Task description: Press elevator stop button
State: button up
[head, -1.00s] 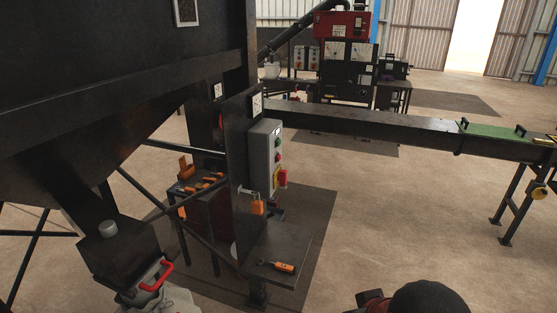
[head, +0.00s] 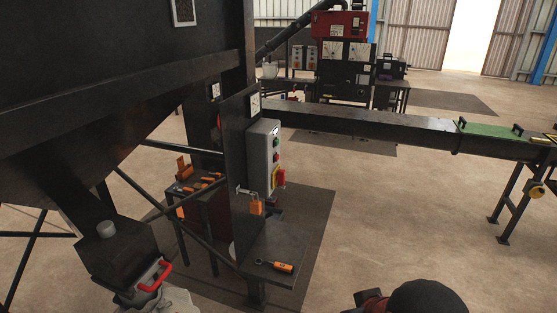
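A grey control box (head: 259,158) is mounted on a dark upright plate (head: 238,150), left of the middle in the head view. Its side face carries a green button (head: 276,142), a red button (head: 277,157) below it, and a red and yellow switch (head: 279,178) near the bottom. The labels are too small to read, so I cannot tell which control is the elevator stop. A dark rounded part of my arm shows at the bottom right, well apart from the box. My gripper is not in view.
A small dark shelf (head: 284,245) below the box holds an orange-handled tool (head: 282,267). An orange padlock (head: 257,207) hangs beside the box. A long dark beam (head: 380,124) runs to the right behind it. The floor (head: 400,205) right of the box is clear.

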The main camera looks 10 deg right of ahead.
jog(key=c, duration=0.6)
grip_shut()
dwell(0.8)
